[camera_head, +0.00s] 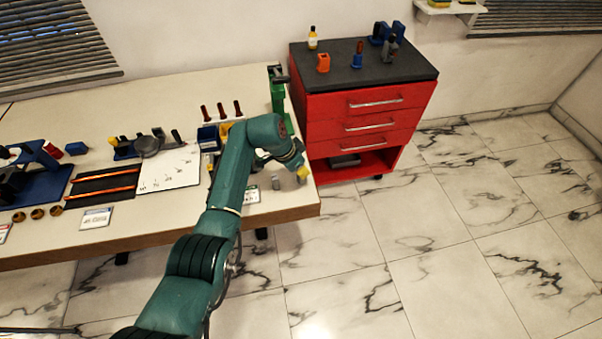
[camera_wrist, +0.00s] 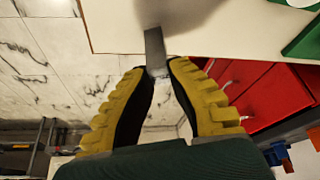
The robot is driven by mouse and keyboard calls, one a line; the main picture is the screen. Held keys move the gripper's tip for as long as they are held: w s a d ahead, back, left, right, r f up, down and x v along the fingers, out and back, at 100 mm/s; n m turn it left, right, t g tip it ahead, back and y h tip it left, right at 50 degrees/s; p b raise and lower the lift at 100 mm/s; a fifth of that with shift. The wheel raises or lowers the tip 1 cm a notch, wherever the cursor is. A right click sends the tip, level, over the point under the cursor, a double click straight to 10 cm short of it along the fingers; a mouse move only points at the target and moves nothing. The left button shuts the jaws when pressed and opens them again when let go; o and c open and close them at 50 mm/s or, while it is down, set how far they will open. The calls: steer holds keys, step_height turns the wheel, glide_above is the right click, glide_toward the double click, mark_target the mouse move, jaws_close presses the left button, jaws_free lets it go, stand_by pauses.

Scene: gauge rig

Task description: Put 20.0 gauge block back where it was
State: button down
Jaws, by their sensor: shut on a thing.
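A plain grey metal block (camera_wrist: 155,48), taken to be the 20.0 gauge block, is between my gripper's fingertips in the wrist view. My gripper (camera_wrist: 160,72) has ribbed yellow fingers with dark inner pads, shut on the block's near end. The block's far end lies over the pale table edge in that picture; I cannot tell whether it touches the table. In the head view my gripper (camera_head: 302,174) is at the table's front right corner, partly hidden by my arm. A small grey upright piece (camera_head: 275,182) shows just left of it; I cannot tell whether this is the held block.
A white label card (camera_head: 251,195) lies on the table (camera_head: 225,212) near the corner. A red drawer cabinet (camera_head: 345,107) stands right of the table.

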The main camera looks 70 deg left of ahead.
steer(key=shift+f, duration=0.55)
steer(key=c, duration=1.2)
jaws_free()
steer(key=shift+f, duration=0.1)
steer(key=shift+r, duration=0.3)
steer(key=p+v, duration=0.3)
steer(key=v, duration=0.9)
steer(key=shift+p, duration=0.4)
steer(key=shift+w, duration=0.1)
